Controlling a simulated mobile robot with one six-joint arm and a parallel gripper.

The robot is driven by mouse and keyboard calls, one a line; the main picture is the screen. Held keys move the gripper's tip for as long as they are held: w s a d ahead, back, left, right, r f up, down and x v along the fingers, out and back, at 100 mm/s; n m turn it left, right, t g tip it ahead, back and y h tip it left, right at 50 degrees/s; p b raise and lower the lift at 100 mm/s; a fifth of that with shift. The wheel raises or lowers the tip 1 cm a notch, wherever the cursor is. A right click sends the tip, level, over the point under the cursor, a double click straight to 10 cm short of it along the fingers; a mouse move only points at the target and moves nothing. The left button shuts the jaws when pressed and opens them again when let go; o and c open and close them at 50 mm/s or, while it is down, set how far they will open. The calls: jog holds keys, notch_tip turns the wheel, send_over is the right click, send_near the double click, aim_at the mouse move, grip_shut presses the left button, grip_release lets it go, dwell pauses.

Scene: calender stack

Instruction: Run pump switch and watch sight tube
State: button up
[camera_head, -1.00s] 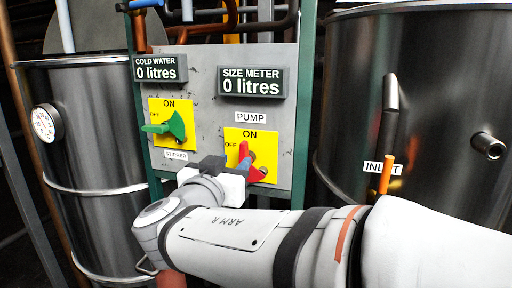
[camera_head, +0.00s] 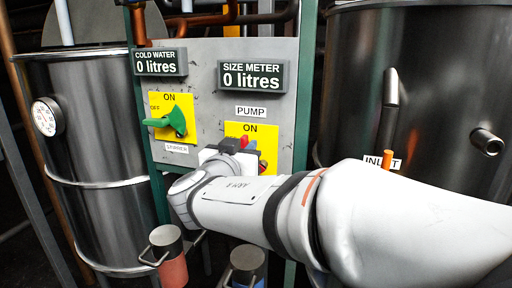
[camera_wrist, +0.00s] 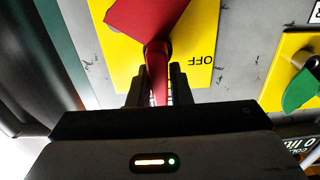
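The pump switch (camera_head: 263,167) is a red lever on a yellow ON/OFF plate (camera_head: 232,130) under the PUMP label, mostly hidden behind my gripper (camera_head: 240,146) in the head view. In the wrist view the red lever (camera_wrist: 158,75) reaches down between the two dark fingers of my gripper (camera_wrist: 157,92), near the OFF mark. Thin bright gaps show beside the lever, so the fingers look open around it. The size meter (camera_head: 252,76) reads 0 litres. I cannot make out a sight tube for certain.
A green stirrer switch (camera_head: 176,121) is left of the pump switch. The cold water display (camera_head: 160,62) reads 0 litres. Steel tanks stand at left (camera_head: 90,130) and right (camera_head: 440,110). An orange piece (camera_head: 386,159) is by the INLET label.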

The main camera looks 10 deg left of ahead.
grip_shut()
jog(key=shift+d, duration=0.15)
jog(key=n+b, duration=0.1)
jog(key=b, duration=0.1)
jog(key=n+b, duration=0.1)
jog(key=b, duration=0.1)
jog(key=shift+a+f+n, duration=0.3)
jog(key=shift+a+f, duration=0.05)
jog(key=shift+a, duration=0.05)
jog(key=shift+a+f+n+b, duration=0.3)
jog(key=shift+n+b, duration=0.95)
jog(key=shift+n, duration=1.3)
jog(key=shift+a+f+n+b, duration=0.35)
jog(key=shift+n+b, duration=0.85)
jog(key=shift+n, duration=1.3)
jog(key=shift+a+f+n+b, duration=0.3)
jog(key=shift+n+b, duration=0.95)
jog(key=shift+n, duration=1.3)
